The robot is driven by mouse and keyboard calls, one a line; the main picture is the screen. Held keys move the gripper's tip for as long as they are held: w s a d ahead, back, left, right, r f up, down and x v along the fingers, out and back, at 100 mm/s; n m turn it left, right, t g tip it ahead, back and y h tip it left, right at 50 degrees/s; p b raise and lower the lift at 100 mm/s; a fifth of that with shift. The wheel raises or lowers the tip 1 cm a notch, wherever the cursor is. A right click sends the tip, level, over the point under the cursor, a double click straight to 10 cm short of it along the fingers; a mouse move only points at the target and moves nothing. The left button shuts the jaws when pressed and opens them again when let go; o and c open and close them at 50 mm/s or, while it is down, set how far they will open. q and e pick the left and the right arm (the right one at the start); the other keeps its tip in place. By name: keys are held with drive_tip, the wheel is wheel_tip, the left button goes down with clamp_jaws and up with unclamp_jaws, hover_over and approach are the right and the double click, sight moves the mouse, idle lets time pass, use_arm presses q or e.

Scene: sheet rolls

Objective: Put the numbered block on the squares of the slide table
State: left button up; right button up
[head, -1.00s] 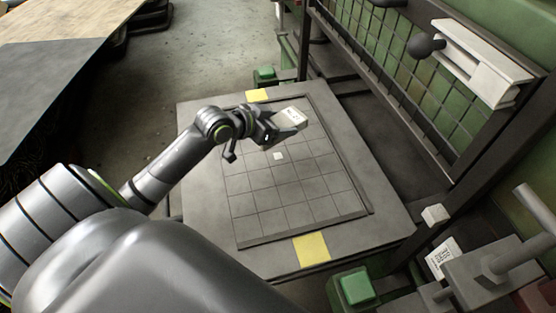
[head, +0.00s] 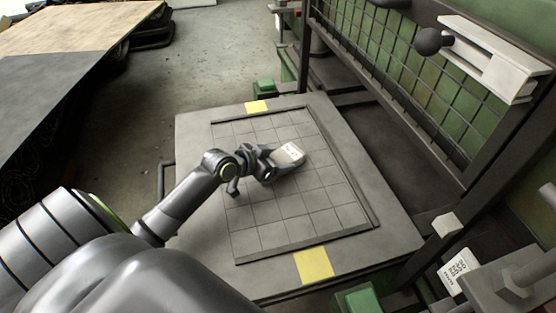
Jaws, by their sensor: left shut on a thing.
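The slide table (head: 200,218) is a grey plate with a recessed grid of squares (head: 272,222) and a raised edge along its right and front sides. My left gripper (head: 277,164) is over the upper middle of the grid, shut on the numbered block (head: 290,154). The block is small and pale, with dark marks on its upper face. It sits at the gripper's tip, over the squares; I cannot tell whether it touches them. The gripper hides the squares under it. My right gripper is not in view.
Yellow patches mark the table's far edge (head: 256,106) and near edge (head: 313,265). A green machine with a mesh guard (head: 400,70) and dark posts stands along the right. A green box (head: 356,300) is at the front. The grid's front squares are clear.

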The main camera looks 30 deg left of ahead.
use_arm(q)
drive_tip(key=shift+r, duration=0.1)
drive_tip(key=o, duration=1.2)
drive_tip(key=shift+f, duration=0.2)
drive_tip(key=shift+o, duration=0.2)
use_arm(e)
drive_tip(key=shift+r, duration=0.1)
use_arm(q)
drive_tip(key=shift+s+r, duration=0.1)
drive_tip(key=shift+r, duration=0.15)
drive_tip(key=p+v, duration=0.3)
drive_tip(key=v, duration=0.7)
drive_tip(key=shift+s+a+r, duration=0.1)
drive_tip(key=shift+s+a, duration=0.05)
drive_tip(key=shift+s, duration=0.05)
drive_tip(key=shift+s+a+r, duration=0.15)
drive_tip(key=shift+s+r, duration=0.15)
drive_tip(key=shift+s, duration=0.25)
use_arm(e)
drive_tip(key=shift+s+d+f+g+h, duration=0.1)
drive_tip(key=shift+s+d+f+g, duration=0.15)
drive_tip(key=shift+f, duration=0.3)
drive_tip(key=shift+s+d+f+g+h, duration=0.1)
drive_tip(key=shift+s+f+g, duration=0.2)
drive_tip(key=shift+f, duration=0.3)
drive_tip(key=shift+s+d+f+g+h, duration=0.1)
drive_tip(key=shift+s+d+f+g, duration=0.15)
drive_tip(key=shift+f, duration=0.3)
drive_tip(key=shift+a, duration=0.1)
